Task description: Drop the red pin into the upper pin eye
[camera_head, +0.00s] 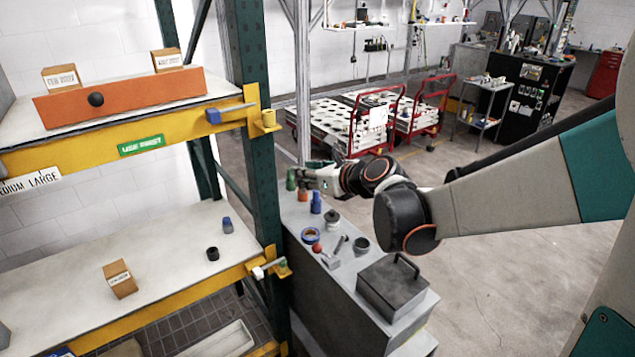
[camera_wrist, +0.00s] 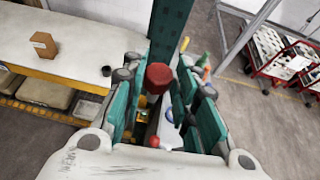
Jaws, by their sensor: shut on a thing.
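In the wrist view the red pin (camera_wrist: 158,77) stands between the teal fingers of my gripper (camera_wrist: 160,95), its round red head toward the camera. The fingers are closed on it, and its lower part is hard to make out. In the head view my gripper (camera_head: 312,176) is over the back of the grey cabinet, right of the green rack post; I cannot make out the pin there. The upper pin eye (camera_head: 268,121) is the yellow ring at the right end of the upper shelf beam. My gripper is right of it and lower in the picture, apart from it.
A blue-handled lever (camera_head: 225,113) sits beside the upper eye. The green rack post (camera_head: 257,130) rises behind it. A second yellow eye (camera_head: 283,269) is on the lower beam. The grey cabinet (camera_head: 335,285) carries a blue bottle (camera_head: 316,203), a toolbox (camera_head: 392,286) and small items.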

